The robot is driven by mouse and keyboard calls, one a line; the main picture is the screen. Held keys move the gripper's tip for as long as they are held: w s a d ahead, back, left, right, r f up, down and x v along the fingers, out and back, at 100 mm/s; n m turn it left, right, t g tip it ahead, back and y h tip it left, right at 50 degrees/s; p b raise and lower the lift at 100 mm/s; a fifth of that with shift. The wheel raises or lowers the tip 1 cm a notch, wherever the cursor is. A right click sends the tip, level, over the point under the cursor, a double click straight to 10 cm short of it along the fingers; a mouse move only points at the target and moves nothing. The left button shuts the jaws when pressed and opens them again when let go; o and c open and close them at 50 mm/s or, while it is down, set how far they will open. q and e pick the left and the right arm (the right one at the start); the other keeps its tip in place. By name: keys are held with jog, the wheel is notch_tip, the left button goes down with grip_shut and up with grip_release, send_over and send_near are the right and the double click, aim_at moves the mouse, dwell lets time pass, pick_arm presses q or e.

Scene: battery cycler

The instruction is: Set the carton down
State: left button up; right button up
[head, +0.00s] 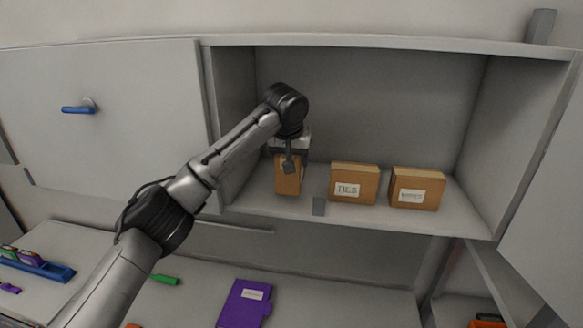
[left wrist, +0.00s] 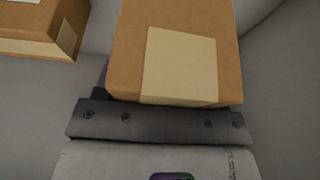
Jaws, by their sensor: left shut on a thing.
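My left gripper (head: 290,158) reaches into the open cabinet and is shut on a brown carton (head: 288,184). The carton is upright at the left part of the shelf (head: 325,218); I cannot tell whether its base touches the shelf. In the left wrist view the carton (left wrist: 178,50) fills the upper middle, with a pale label facing the camera. The gripper's fingers are mostly hidden there. My right gripper is in neither view.
Two more labelled cartons stand on the shelf to the right, a middle one (head: 354,183) and a right one (head: 416,188). A purple item (head: 244,303) lies on the lower counter. A cabinet door (head: 120,110) is at left.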

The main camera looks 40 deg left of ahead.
pick_arm(q)
notch_tip(320, 180, down, 3)
jog(key=shift+r+p, duration=0.1)
jog(key=shift+p, duration=0.65)
jog(key=shift+a+f+p, duration=0.1)
jog(key=shift+f+p, duration=0.1)
jog(key=shift+p, duration=0.15)
jog(key=shift+w+f, duration=0.1)
jog(key=shift+f, duration=0.3)
jog(key=shift+f, duration=0.1)
jog(key=o, duration=1)
